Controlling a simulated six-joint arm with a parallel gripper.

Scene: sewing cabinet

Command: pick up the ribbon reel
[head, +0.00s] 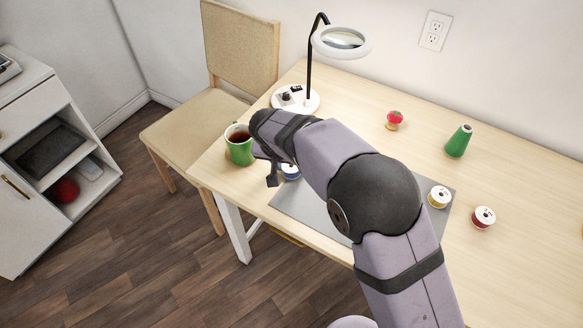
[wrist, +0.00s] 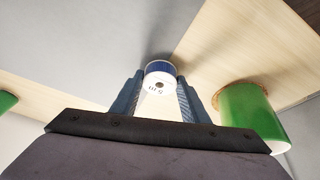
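A small reel with a blue band and a white end face (wrist: 159,80) stands between the fingertips of my gripper (wrist: 160,92) in the wrist view. A finger is on each side, with what looks like a narrow gap; contact is hard to tell. In the head view the blue reel (head: 291,173) is partly hidden by my gripper (head: 277,176), near the mat's left end. A yellow reel (head: 438,197) sits at the mat's right end. A red reel (head: 483,217) sits on the table further right. The task does not say which reel is meant.
A green mug (head: 240,150) with dark drink stands close left of my gripper and appears at right in the wrist view (wrist: 250,115). A magnifier lamp (head: 298,101) stands behind. A red pincushion (head: 394,121) and green thread cone (head: 459,142) are farther right.

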